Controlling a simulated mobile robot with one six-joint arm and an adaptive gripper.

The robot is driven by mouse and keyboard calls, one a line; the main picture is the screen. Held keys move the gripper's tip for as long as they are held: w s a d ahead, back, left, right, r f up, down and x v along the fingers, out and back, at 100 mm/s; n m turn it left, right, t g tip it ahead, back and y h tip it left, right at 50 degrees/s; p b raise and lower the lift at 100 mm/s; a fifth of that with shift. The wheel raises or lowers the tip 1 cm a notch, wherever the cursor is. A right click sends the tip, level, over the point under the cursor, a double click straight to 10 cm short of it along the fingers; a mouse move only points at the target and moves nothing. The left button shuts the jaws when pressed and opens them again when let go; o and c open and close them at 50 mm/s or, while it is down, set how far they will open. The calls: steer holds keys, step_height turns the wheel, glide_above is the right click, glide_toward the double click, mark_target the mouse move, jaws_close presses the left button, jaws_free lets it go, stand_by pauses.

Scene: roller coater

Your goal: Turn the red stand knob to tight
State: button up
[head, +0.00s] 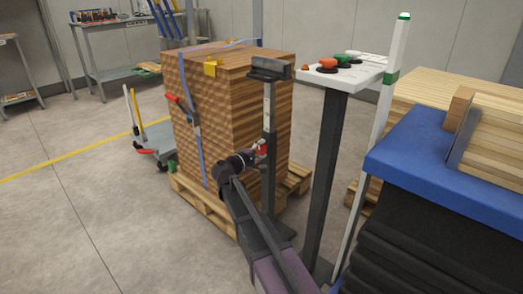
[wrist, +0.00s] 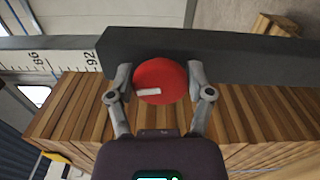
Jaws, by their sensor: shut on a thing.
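The red stand knob (wrist: 160,82) is a round red disc with a white mark on its face, on the side of the dark stand post (wrist: 230,57). My gripper (wrist: 160,84) has one finger on each side of the knob and is shut on it. The white mark lies nearly level in the wrist view, tilted slightly. A white scale (wrist: 62,62) with printed numbers shows on the part to the left. In the head view the knob (head: 262,148) is small, partway up the post, and my gripper (head: 257,154) reaches it from the left.
A strapped stack of wooden boards (head: 200,110) on a pallet stands right behind the stand. A control panel (head: 345,70) on a dark column (head: 325,170) and a white pole (head: 385,110) stand to the right. Open floor (head: 90,220) lies to the left.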

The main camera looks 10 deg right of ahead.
steer(key=shift+d+m, duration=0.1)
steer(key=shift+m, duration=1.1)
steer(key=o, duration=1.1)
steer(key=shift+o, duration=0.2)
steer(key=v, duration=1.2)
